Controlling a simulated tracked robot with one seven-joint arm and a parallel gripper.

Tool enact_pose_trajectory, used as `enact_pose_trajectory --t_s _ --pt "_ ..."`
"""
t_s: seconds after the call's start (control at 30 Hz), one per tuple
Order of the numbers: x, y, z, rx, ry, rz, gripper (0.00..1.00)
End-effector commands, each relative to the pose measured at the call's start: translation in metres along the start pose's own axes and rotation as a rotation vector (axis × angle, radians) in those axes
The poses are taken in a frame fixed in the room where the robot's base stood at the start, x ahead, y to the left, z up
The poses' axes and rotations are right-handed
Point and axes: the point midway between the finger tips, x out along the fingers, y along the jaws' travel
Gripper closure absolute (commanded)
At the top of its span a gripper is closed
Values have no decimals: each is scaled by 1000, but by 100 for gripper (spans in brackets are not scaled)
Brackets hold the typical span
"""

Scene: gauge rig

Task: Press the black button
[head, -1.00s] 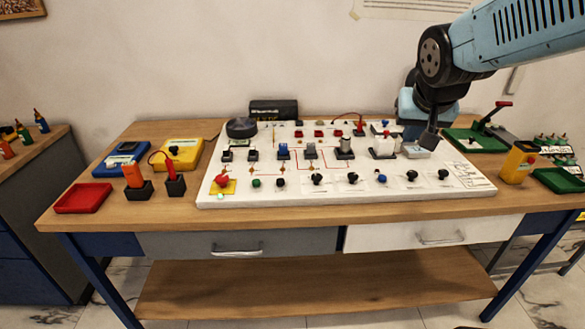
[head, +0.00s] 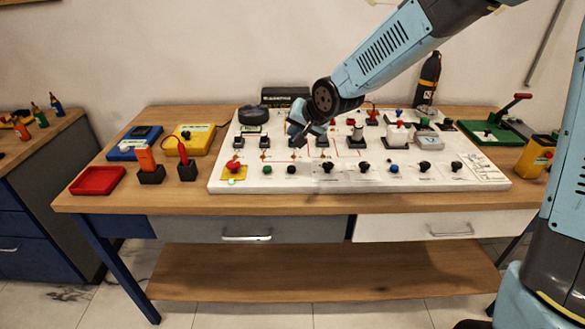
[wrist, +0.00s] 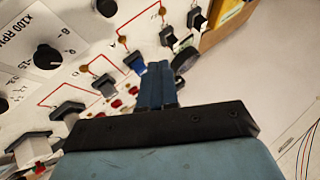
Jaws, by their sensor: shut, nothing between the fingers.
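The black button (head: 291,169) is a small dark cap in the front row of the white panel (head: 225,184), between the green button (head: 267,169) and the leftmost black knob (head: 328,167). A small dark round cap (wrist: 107,7) at the top edge of the wrist view appears to be the same button. My gripper (head: 299,141) is over the left half of the panel, behind the front row, near the row of switches. In the wrist view its blue fingers (wrist: 157,88) are shut together with nothing between them. They are apart from the black button.
The red button (head: 233,166) sits on a yellow plate at the panel's left. Several toggle switches stand under and beside my gripper. A round black gauge (head: 252,115) is behind it. A red tray (head: 97,180) and a yellow meter (head: 190,138) are left of the panel.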

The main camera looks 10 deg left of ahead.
Motion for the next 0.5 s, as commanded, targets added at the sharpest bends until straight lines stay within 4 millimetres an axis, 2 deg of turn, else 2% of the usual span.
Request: enact_pose_trajectory --t_s 0.5 --pt "4 0 3 1 -2 -6 100"
